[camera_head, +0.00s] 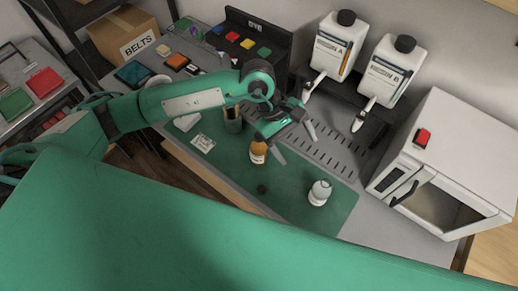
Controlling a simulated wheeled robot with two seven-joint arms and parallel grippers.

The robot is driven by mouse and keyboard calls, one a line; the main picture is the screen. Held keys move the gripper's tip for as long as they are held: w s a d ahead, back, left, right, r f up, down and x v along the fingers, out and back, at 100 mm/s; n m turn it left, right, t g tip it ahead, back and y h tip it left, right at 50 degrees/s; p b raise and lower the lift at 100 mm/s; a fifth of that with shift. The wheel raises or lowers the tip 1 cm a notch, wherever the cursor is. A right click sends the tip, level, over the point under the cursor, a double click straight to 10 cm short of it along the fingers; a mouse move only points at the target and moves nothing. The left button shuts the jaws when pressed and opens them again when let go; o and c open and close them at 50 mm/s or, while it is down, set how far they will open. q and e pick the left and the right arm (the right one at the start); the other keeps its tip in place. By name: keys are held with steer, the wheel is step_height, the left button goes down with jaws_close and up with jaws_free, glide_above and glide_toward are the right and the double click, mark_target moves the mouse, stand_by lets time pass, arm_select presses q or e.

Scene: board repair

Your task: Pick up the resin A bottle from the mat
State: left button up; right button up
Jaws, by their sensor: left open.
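A small amber bottle (258,154) with a pale label stands on the green mat (225,170). A white bottle (320,193) stands farther right on the mat. The label writing on both is too small to read, so I cannot tell from it which is resin A. My left gripper (295,143) is open and empty, with its fingers pointing down to the right. In the picture it is just right of the amber bottle's top and partly overlaps it. I cannot tell whether they touch. My right gripper is not in view.
Two large white dispensers (385,70) marked A and B stand on a dark stand behind the mat. A white oven (445,165) stands at the right. A dark cup (233,120) is near the gripper arm. A small black cap (262,189) lies on the mat.

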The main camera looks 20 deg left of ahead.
mark_target(257, 135)
arm_select(q)
steer(key=w+a+y, duration=0.2)
steer(key=a, duration=0.2)
steer(key=w+a+f+m+t+y, duration=0.1)
steer(key=a+y, duration=0.1)
steer(key=a, duration=0.1)
steer(key=w+a+y, duration=0.2)
steer(key=a, duration=0.2)
steer(key=shift+w+a+f+m+t, duration=0.25)
steer(key=shift+w+a+m+t, duration=0.05)
steer(key=shift+w+t, duration=0.1)
steer(key=shift+a+f+y, duration=0.2)
steer(key=shift+a+y, duration=0.05)
steer(key=shift+y, duration=0.05)
step_height(257, 135, down, 8)
steer(key=shift+r+p, duration=0.1)
steer(key=shift+p, duration=1.15)
steer(key=shift+d+f+p, duration=0.15)
steer(key=shift+f+p, duration=0.25)
steer(key=shift+f, duration=0.05)
steer(key=f, duration=0.1)
steer(key=f+p, duration=0.2)
steer(key=shift+w+d+f, duration=0.15)
steer(key=shift+d, duration=0.15)
steer(key=shift+f, duration=0.65)
steer(key=c, duration=1.2)
